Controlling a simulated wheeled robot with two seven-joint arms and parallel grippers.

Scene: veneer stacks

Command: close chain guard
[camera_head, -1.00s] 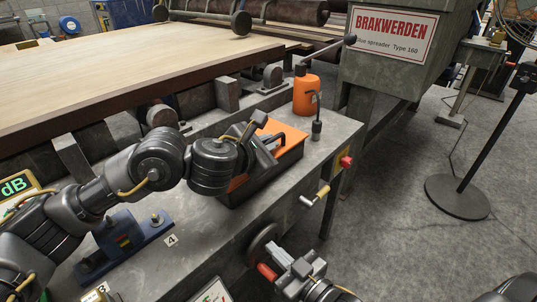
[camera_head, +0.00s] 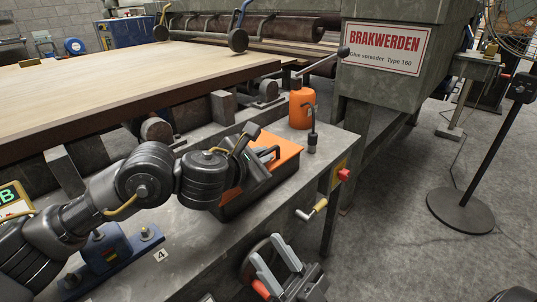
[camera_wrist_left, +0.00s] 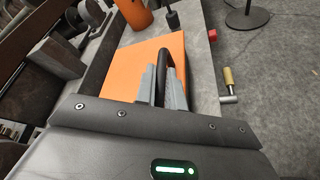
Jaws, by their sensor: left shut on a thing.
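The chain guard is an orange cover (camera_head: 287,146) with a dark bar handle, over a dark box-like base (camera_head: 262,194) on the grey bench. The cover looks flat, level with the top of the base; any small gap is hidden. My left gripper (camera_head: 268,157) is over the cover, shut on the dark handle. In the left wrist view the handle (camera_wrist_left: 164,55) runs between its grey fingers, with the orange cover (camera_wrist_left: 128,72) beneath.
A red button (camera_head: 343,174) and a crank handle (camera_head: 319,205) stick out of the bench front. A blue clamp-like fixture (camera_head: 104,250) is at left. The floor at right is mostly clear.

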